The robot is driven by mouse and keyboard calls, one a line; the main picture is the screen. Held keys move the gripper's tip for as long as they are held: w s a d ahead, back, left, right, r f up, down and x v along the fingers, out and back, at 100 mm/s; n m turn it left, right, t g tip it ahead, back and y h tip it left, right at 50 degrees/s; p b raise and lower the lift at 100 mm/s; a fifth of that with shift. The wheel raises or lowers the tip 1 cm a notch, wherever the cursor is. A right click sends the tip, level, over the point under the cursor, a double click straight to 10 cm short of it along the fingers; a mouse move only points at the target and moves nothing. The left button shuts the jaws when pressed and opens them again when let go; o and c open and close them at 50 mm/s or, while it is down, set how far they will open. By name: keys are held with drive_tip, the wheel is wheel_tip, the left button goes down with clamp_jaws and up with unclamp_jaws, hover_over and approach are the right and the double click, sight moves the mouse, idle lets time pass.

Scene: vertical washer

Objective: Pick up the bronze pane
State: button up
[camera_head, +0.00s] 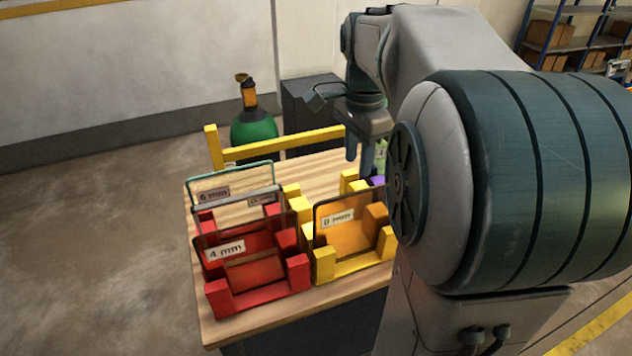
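Several framed panes stand in racks on a wooden table (340,298). A pane labelled 4 mm (240,252) with a dark brownish edge stands in the front red rack (262,298). A brown-tinted, dark-edged pane that seems labelled 8 mm (345,236) stands in the front yellow rack (350,267). Both tints blend with the racks, so I cannot tell for sure which is bronze. A clear, teal-edged pane labelled 6 mm (232,176) stands at the back left, with a grey-edged pane (240,199) just before it. My gripper (360,155) hangs behind the yellow racks, fingers down, apart and seemingly empty.
A yellow rail (280,148) runs along the table's back edge. A green bottle (254,130) and a dark cabinet (308,105) stand behind it. Purple and light green items (380,156) show partly near my gripper. My arm hides the table's right side.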

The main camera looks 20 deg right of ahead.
drive_tip(key=shift+w+d+f+m, duration=0.1)
drive_tip(key=shift+w+d+m, duration=0.15)
drive_tip(key=shift+d+m, duration=0.25)
hover_over(355, 227)
wheel_tip(355, 227, down, 14)
drive_tip(key=shift+w+r+p, duration=0.2)
drive_tip(key=shift+p, duration=0.25)
drive_tip(key=shift+d, duration=0.1)
clamp_jaws()
drive_tip(key=shift+r, duration=0.1)
idle(0.8)
